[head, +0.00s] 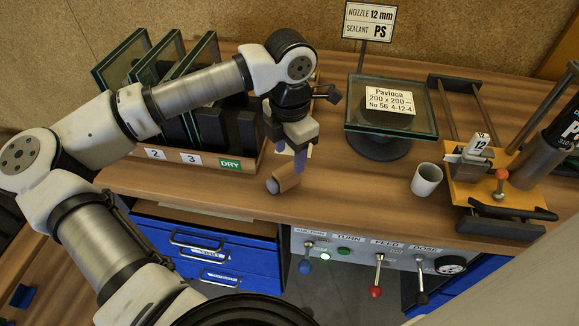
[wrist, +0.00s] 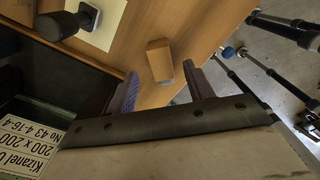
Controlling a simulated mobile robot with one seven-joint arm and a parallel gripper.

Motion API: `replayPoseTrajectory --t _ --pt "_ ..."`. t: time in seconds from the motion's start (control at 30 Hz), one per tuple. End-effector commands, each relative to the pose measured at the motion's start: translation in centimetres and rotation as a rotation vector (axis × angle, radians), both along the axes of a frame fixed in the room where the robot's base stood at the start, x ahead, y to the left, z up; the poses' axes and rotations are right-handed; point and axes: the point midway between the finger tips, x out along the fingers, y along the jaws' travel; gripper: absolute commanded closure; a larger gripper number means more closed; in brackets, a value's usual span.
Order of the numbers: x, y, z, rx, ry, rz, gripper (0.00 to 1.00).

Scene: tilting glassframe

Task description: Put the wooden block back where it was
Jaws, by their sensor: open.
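The wooden block (head: 286,178) lies on the bench top near its front edge, just right of the rack in the head view. My gripper (head: 291,154) points down right above the block, its fingertips close to the block's upper side. In the wrist view the block (wrist: 160,62) shows in the gap between the two open fingers of my gripper (wrist: 158,84), ahead of the palm. Nothing is held. Whether the fingertips touch the block cannot be told.
Left stands a rack (head: 203,158) of glass panes with a DRY label. A glass unit (head: 391,118) rests on a round turntable (head: 380,147). A grey cup (head: 426,179) and a nozzle fixture (head: 490,190) stand right. Levers (head: 378,272) and blue drawers (head: 208,250) are below the edge.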

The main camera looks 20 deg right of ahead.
Motion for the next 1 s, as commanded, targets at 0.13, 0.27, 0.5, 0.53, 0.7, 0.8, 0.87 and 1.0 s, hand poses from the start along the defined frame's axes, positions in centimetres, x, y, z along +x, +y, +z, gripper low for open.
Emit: replayPoseTrajectory --t 0.13,0.27,0.5,0.53,0.7,0.8,0.87,1.0 --pt "0.1 0.0 2.9 0.001 -0.003 0.000 0.48" --pt "0.1 0.0 4.7 0.000 -0.002 0.001 0.48" --pt "0.0 0.0 5.9 0.000 0.001 0.000 0.48" --pt "0.0 0.0 5.9 0.000 0.001 0.000 0.48" --pt "-0.3 -0.4 6.1 -0.024 0.009 -0.008 0.48" --pt "-2.0 -2.2 7.4 -0.156 0.053 -0.049 0.48" --pt "-3.9 -3.9 9.2 -0.305 0.099 -0.092 0.48" --pt "-9.7 -6.4 17.9 -0.800 0.250 -0.210 0.48"
